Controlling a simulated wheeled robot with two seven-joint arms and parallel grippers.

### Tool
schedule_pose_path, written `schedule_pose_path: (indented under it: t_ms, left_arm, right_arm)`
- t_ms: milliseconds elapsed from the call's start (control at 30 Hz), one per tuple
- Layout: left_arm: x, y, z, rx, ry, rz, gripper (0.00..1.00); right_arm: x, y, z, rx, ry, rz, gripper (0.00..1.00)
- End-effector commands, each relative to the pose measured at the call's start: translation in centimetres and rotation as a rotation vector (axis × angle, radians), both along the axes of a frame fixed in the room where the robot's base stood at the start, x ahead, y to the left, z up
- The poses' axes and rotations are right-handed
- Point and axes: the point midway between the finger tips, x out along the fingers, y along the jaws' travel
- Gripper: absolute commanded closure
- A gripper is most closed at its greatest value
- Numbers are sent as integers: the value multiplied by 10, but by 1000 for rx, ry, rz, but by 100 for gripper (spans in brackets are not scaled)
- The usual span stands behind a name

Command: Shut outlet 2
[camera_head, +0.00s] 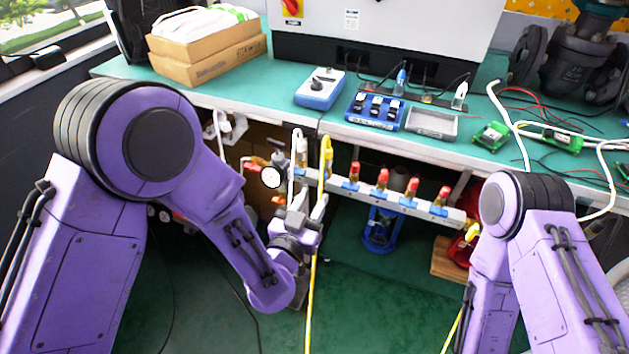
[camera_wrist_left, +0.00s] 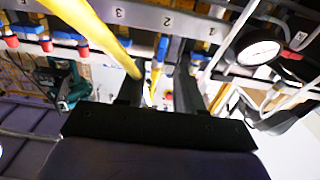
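A pale manifold bar (camera_head: 425,211) runs below the bench edge, with several red-topped, blue-based valves (camera_head: 382,178) along it. Its numbers cannot be read in the head view. In the left wrist view, the bar appears upside down, and the outlet 2 label (camera_wrist_left: 168,21) is above the middle. A blue fitting (camera_wrist_left: 160,49) lies just below that label; its handle position cannot be told. My right gripper is not visible.
A yellow hose (camera_wrist_left: 110,45) crosses close to the left finger in the wrist view. A pressure gauge (camera_head: 271,177) sits left of the manifold. The bench (camera_head: 300,122) overhangs the bar. A blue stand (camera_head: 381,232) is below it; the green floor in front is mostly clear.

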Motion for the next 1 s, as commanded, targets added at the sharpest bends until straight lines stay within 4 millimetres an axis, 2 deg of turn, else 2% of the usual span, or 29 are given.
schedule_pose_path:
  t_ms: [100, 300, 600, 633, 733, 900, 1000]
  left_arm:
    - [26, -7, 0, -3, 0, 6, 64]
    - [54, -15, 0, -1, 0, 5, 64]
    - [59, -17, 0, 0, 1, 4, 64]
    - [59, -17, 0, 0, 1, 4, 67]
    - [59, -17, 0, 0, 1, 4, 100]
    - [59, -17, 0, -5, 3, 4, 100]
    - [59, -17, -1, -74, 25, 4, 100]
  right_arm:
    - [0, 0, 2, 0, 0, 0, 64]
    - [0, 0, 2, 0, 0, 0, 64]
    - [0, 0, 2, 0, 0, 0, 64]
    - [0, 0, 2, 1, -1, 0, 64]
    - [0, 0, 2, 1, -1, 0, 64]
    - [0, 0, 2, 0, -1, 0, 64]
    - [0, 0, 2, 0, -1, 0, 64]
